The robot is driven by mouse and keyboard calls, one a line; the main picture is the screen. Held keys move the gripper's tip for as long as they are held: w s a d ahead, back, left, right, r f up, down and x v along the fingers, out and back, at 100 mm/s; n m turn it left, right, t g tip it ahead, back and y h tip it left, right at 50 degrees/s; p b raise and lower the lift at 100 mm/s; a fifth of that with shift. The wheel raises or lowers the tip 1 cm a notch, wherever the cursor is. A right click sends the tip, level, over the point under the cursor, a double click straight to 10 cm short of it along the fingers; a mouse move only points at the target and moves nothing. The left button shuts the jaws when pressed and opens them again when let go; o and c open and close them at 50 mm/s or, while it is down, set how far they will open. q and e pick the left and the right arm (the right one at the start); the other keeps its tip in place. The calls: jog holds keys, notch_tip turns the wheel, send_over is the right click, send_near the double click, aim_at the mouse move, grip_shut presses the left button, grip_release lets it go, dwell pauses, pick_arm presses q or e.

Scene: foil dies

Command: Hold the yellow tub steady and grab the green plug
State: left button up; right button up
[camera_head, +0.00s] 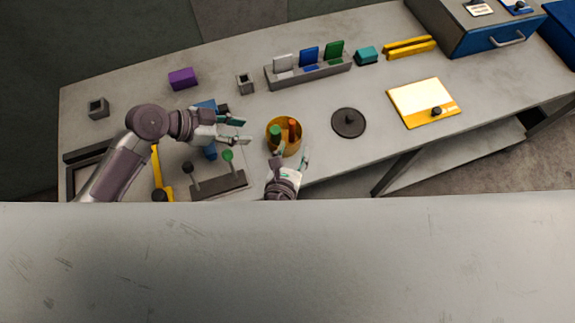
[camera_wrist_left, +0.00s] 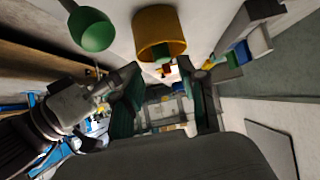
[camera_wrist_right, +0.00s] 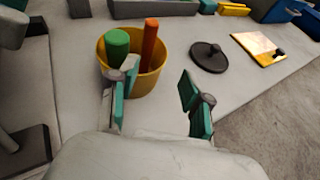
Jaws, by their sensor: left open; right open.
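The yellow tub (camera_head: 284,150) stands upright on the table near the front edge. The green plug (camera_head: 275,131) and an orange stick (camera_head: 292,129) stand in it and rise above its rim. In the right wrist view the tub (camera_wrist_right: 148,84) shows the green plug (camera_wrist_right: 117,44) on its left side. My left gripper (camera_head: 242,131) is open and empty, just left of the tub. My right gripper (camera_head: 291,160) is open at the tub's front; in the right wrist view one finger overlaps the tub's front wall. I cannot tell whether it touches.
A lever box (camera_head: 218,185) with a green knob (camera_head: 228,155) sits below my left gripper. A dark round lid (camera_head: 348,122) lies right of the tub. A grey rack (camera_head: 308,72) with upright cards stands behind. A yellow-edged panel (camera_head: 424,102) lies farther right.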

aim_at(300, 131)
jog(key=x, duration=0.4)
jog(key=shift+w+f, duration=0.2)
jog(key=shift+w, duration=0.15)
grip_shut()
jog(key=shift+s, duration=0.1)
dwell(0.4)
